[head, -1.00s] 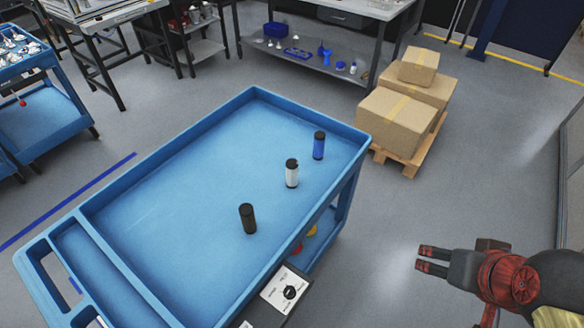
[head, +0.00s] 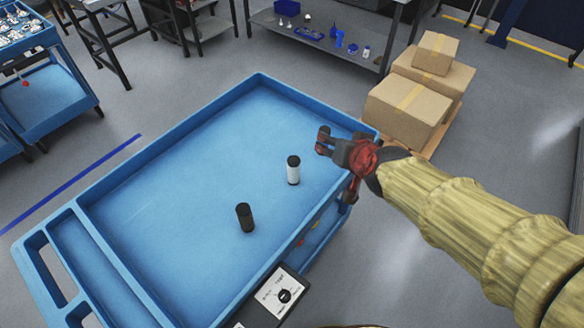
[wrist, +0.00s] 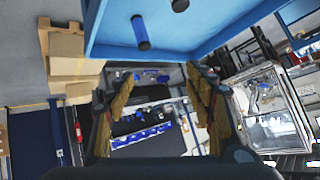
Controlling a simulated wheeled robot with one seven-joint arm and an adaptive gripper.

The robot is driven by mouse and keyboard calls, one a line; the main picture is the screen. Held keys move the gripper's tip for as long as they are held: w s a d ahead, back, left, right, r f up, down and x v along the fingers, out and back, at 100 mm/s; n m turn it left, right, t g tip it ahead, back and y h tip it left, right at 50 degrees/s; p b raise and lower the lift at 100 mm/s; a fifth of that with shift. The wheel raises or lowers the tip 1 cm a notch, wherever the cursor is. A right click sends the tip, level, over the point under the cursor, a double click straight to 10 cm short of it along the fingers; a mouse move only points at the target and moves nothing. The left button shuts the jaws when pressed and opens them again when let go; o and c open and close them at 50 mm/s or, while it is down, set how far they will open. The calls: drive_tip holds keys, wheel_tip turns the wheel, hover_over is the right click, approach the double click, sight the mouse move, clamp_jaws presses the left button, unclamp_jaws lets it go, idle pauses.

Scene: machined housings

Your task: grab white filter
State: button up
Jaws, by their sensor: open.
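The white filter (head: 293,173), a small upright cylinder with a black top, stands on the blue cart (head: 170,140), near its right side. My gripper (head: 323,141) is open and empty, just beyond and to the right of the white filter in the head view, over the cart's right edge. In the wrist view, the spread fingers (wrist: 158,78) have nothing between them. A blue filter (wrist: 139,32) shows at the top of the wrist view, with a dark cap beside it that I cannot identify.
A black filter (head: 245,217) stands on the cart, nearer and left of the white one. The cart has a raised rim. A control box (head: 281,293) is at its front side. Cardboard boxes (head: 408,108) are stacked on a pallet beyond. The cart's left and middle are clear.

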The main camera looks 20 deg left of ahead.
drive_tip(key=t, duration=0.2)
hover_over(292, 164)
drive_tip(key=s+d, duration=0.3)
drive_tip(key=d, duration=0.1)
wheel_tip(292, 164, down, 8)
drive_tip(key=a+f+h, duration=0.1)
drive_tip(key=f, duration=0.2)
drive_tip(key=s+a+f+t+h+p, duration=0.1)
drive_tip(key=f, duration=0.2)
drive_tip(key=s+a+f+t+h, duration=0.1)
drive_tip(key=a+f, duration=0.1)
drive_tip(key=f, duration=0.1)
drive_tip(key=shift+s+f, duration=0.1)
drive_tip(key=shift+f, duration=0.2)
drive_tip(key=b+x, duration=0.1)
drive_tip(key=x, duration=0.1)
drive_tip(key=b+x, duration=0.1)
drive_tip(key=x, duration=0.1)
drive_tip(key=d+b+x, duration=0.1)
drive_tip(key=x, duration=0.2)
drive_tip(key=shift+w+a+f, duration=0.1)
drive_tip(key=shift+w, duration=0.3)
drive_tip(key=c, duration=0.3)
clamp_jaws()
